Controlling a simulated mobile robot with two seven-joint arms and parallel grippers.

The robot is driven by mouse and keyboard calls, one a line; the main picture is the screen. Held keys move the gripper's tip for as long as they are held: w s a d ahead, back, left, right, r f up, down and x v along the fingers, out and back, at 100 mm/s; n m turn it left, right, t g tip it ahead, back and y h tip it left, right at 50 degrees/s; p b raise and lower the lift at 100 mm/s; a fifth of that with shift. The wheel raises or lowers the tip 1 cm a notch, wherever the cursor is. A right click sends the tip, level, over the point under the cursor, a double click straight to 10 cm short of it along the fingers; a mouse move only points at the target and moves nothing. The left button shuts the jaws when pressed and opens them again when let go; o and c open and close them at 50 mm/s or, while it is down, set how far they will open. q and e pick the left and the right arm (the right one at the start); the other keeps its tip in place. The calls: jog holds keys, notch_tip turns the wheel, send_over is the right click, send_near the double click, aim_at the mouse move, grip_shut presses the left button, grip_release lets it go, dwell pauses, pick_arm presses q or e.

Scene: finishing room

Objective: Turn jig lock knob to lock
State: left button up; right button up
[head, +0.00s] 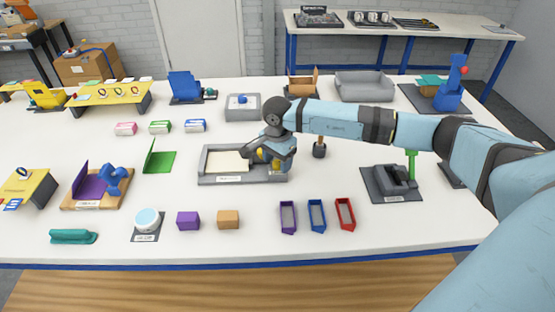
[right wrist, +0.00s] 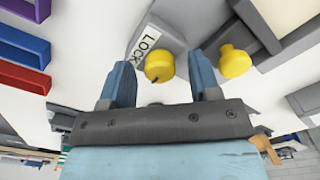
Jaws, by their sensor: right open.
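The grey jig (head: 207,178) is a shallow tray with a cream panel inside, at the middle of the table in the head view. My right gripper (head: 268,156) is over its right end and partly hides the yellow parts there. In the right wrist view, a round yellow knob (right wrist: 159,65) with a small dark mark sits beside a white LOCK label (right wrist: 145,46). My open right gripper (right wrist: 162,78) has one finger on each side of this knob, with gaps showing. A second yellow knob (right wrist: 234,62) is just outside the right finger. My left gripper is not in view.
Purple, blue and red bins (head: 345,213) stand in front of the jig to the right. A grey clamp fixture (head: 378,185) with a green handle is further right. A grey box (head: 232,107) stands behind the jig. The white tabletop just in front of the jig is clear.

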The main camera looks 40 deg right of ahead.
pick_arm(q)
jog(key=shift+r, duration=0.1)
pick_arm(e)
jog(key=c, duration=0.9)
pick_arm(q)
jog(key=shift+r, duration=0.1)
pick_arm(e)
jog(key=shift+m, duration=0.3)
jog(key=m+b, duration=0.1)
jog(key=m, duration=0.1)
jog(key=shift+f+m, duration=0.1)
jog(key=shift+m, duration=0.2)
jog(key=m+b, duration=0.2)
jog(key=m, duration=0.8)
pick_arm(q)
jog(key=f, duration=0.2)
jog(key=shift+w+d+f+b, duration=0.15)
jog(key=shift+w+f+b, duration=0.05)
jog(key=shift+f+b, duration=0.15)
pick_arm(e)
jog(key=m, duration=0.4)
jog(key=shift+m, duration=0.3)
